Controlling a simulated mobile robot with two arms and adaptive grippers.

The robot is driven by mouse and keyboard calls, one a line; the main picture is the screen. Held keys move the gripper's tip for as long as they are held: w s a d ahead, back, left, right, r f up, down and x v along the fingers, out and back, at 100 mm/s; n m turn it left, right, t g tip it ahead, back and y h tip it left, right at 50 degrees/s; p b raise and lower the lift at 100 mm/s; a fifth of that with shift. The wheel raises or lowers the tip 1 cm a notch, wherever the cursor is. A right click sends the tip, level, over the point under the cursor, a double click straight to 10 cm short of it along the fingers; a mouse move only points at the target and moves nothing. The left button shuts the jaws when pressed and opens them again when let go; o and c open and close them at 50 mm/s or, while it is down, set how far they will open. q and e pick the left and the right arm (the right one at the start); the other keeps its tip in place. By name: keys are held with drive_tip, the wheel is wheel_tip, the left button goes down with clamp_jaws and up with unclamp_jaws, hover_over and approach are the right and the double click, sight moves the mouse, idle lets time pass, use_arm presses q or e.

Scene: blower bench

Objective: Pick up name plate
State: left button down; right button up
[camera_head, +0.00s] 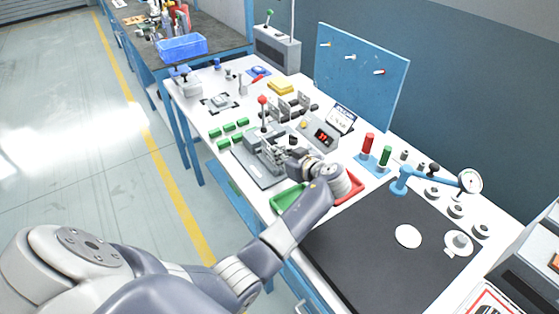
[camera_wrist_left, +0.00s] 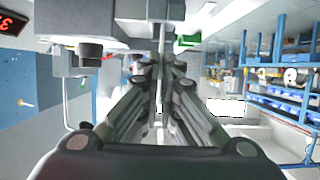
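I cannot clearly make out the name plate in either view. My left gripper (camera_head: 274,153) is at the small grey press with a red-knobbed lever (camera_head: 262,101), over its grey base. In the left wrist view its fingers (camera_wrist_left: 160,68) come close together at the tips. A thin pale upright strip (camera_wrist_left: 162,45) shows between them, and I cannot tell whether it is the plate seen edge-on or part of the press behind. The arm and gripper hide part of the press. My right gripper is not in view.
A box with a red digital display (camera_head: 323,137) stands behind the gripper. Green blocks (camera_head: 229,127) lie left of the press; a green tray (camera_head: 287,199) and a red tray (camera_head: 351,187) are in front. A blue pegboard (camera_head: 358,68) stands behind.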

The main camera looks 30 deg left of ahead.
use_arm(q)
drive_tip(key=s+a+r+b, duration=0.2)
drive_tip(key=s+a, duration=0.6)
drive_tip(key=s, duration=0.5)
drive_tip(key=shift+s+a+r+b, duration=0.2)
drive_tip(key=shift+a+r+b, duration=0.15)
drive_tip(key=shift+a+r, duration=0.05)
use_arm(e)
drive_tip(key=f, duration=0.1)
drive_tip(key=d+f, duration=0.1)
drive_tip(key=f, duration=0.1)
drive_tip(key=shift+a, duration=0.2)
